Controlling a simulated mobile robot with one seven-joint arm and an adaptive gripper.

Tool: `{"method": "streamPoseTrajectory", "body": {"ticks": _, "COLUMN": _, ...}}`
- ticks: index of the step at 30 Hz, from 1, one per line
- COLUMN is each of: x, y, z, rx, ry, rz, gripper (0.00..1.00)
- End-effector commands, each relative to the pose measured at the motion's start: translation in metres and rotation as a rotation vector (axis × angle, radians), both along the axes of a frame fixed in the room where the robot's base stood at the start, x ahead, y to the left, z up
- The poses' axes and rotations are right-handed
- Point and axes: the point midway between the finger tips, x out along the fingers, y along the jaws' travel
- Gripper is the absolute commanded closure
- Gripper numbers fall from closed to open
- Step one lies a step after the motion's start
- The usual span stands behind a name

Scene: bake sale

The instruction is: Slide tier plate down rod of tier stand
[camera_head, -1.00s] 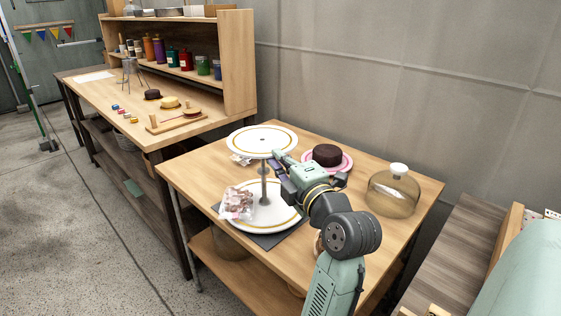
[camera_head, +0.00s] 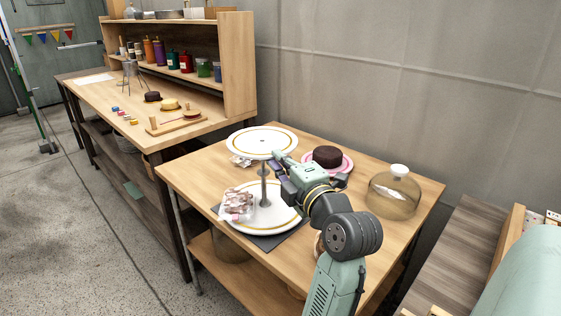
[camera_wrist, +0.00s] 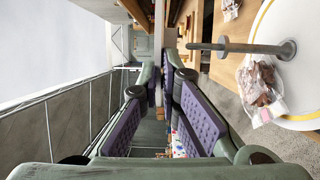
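The white tier plate (camera_head: 246,146) with a gold ring and a small centre hole is level in the head view. My gripper (camera_head: 277,156) is shut on its near right edge. In the wrist view the plate appears as a thin edge-on strip (camera_wrist: 158,60) between the purple-padded fingers (camera_wrist: 157,115). The tier stand has a larger white bottom plate (camera_head: 287,217) and an upright grey rod (camera_head: 264,190). In the wrist view the rod (camera_wrist: 240,47) lies sideways, its tip appearing short of the plate strip. The upper plate hides the rod's top in the head view.
A clear bag of brown treats (camera_head: 236,204) sits on the bottom plate's left side, near the rod. Another bag (camera_head: 241,161) lies behind. A dark cake on a pink plate (camera_head: 340,168) and a glass dome (camera_head: 394,192) stand to the right on the wooden table (camera_head: 190,176).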

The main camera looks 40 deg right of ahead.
Motion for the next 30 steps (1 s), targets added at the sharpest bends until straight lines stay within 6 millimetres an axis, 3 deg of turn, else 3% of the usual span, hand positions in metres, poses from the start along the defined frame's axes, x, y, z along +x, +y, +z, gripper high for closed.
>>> {"method": "streamPoseTrajectory", "body": {"ticks": 30, "x": 0.0, "y": 0.0, "z": -0.019, "rx": -0.002, "ry": -0.003, "rz": 0.0, "gripper": 1.0}}
